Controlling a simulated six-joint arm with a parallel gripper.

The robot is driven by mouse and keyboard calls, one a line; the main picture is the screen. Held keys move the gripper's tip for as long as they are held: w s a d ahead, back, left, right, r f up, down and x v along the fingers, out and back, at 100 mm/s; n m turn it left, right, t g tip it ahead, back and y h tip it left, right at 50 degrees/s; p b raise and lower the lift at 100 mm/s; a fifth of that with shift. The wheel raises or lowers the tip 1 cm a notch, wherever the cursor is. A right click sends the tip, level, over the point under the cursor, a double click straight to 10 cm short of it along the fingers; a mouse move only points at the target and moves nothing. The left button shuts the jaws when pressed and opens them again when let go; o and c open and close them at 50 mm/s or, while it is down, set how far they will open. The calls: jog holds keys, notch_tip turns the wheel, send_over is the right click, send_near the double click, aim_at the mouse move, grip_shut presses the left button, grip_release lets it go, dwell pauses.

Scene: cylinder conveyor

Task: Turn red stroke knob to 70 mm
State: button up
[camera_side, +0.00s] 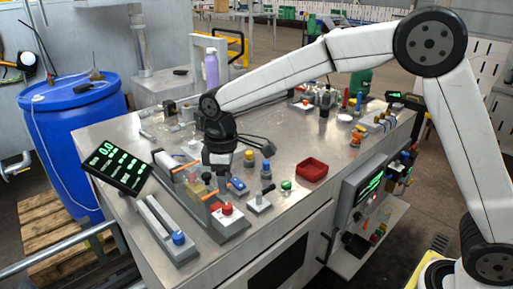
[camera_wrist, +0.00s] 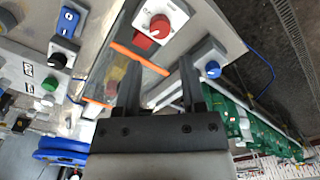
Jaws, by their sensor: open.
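The red knob (camera_side: 226,208) sits on a white plate at the front of the metal bench, near the end of a conveyor-like fixture. In the wrist view the red knob (camera_wrist: 158,28) shows at the top, with a white pointer mark; its scale is too small to read. My gripper (camera_side: 218,172) is above the bench, behind the red knob and apart from it. In the wrist view my gripper (camera_wrist: 160,68) has its two fingers spread, with nothing held between them. A tilted black display (camera_side: 118,168) shows green figures, the top one looking like 0.0.
A blue knob (camera_side: 179,238) on a grey slide unit stands left of the red knob. A lever switch (camera_side: 260,201), a green button (camera_side: 286,186) and a red tray (camera_side: 312,169) lie to the right. Yellow and blue buttons stand close to my gripper. Orange bars cross the fixture.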

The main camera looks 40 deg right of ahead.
aim_at(227, 205)
jog(key=shift+f, duration=3.6)
grip_shut()
